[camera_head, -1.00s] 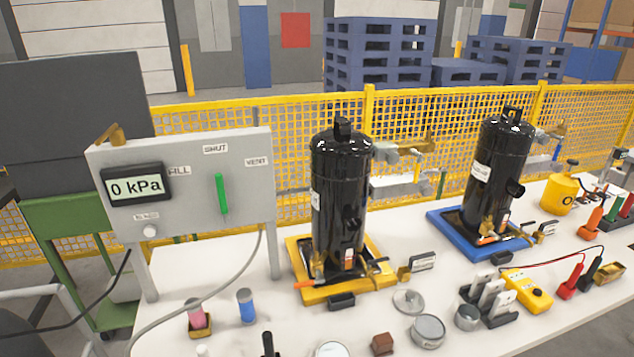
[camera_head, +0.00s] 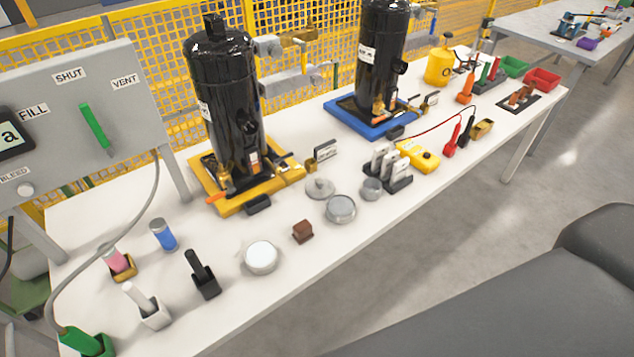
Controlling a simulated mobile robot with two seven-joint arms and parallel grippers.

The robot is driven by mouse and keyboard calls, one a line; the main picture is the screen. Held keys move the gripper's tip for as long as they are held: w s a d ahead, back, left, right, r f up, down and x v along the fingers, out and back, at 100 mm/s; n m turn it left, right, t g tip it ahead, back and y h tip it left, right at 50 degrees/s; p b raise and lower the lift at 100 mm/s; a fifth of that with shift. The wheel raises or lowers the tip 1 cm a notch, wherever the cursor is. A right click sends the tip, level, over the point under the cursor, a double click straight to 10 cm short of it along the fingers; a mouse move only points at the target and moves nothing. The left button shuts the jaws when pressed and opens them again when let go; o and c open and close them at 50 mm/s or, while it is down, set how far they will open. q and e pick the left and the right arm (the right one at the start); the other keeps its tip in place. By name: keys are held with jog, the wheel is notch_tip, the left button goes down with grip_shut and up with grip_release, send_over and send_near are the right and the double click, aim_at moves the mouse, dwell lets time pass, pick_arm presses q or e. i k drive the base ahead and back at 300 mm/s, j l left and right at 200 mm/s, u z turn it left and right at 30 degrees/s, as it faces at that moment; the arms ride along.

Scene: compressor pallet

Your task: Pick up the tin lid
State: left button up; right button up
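A round grey metal lid (camera_head: 320,187) with a small knob on top lies flat on the white table, in front of the yellow tray. I take it to be the tin lid. A round grey tin (camera_head: 341,209) stands just in front of it to the right, close beside it. A smaller grey tin (camera_head: 371,189) stands further right. A white-topped round tin (camera_head: 261,257) stands nearer the front edge, to the left. Neither of my grippers is in view.
A black compressor (camera_head: 226,110) stands on the yellow tray (camera_head: 228,206) behind the lid, another on a blue tray (camera_head: 341,119). A brown block (camera_head: 302,231), a grey block rack (camera_head: 398,183) and a yellow meter (camera_head: 418,155) are near.

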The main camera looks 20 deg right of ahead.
aim_at(318, 188)
jog(key=i+l+u, duration=0.1)
jog(key=l+u, duration=0.15)
jog(key=l, duration=0.9)
jog(key=l+u, duration=0.3)
jog(key=l, duration=0.8)
